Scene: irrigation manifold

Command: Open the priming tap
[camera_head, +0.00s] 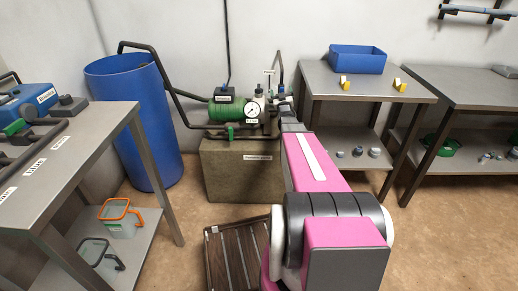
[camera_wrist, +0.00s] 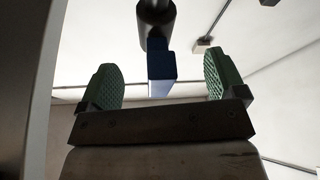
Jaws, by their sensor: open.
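In the wrist view my gripper (camera_wrist: 161,82) is open, with a green ribbed pad on each side. A blue lever-like block (camera_wrist: 161,70) on a dark round pipe end (camera_wrist: 156,12) appears between the pads with gaps on both sides. I cannot tell whether it lies between the fingers in depth, or whether it is the priming tap. In the head view my pink arm reaches to the right side of the green pump (camera_head: 230,109), where a small pale valve body (camera_head: 259,97) stands beside the gauge. My arm hides part of this area. The tap's label is unreadable.
A round gauge (camera_head: 252,110) and dark pipes (camera_head: 185,94) surround the pump on its plinth (camera_head: 236,185). A blue barrel (camera_head: 135,120) stands left. Benches flank the pump; the right one (camera_head: 370,93) holds a blue bin (camera_head: 357,59). A slatted grate (camera_head: 235,250) lies on the floor.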

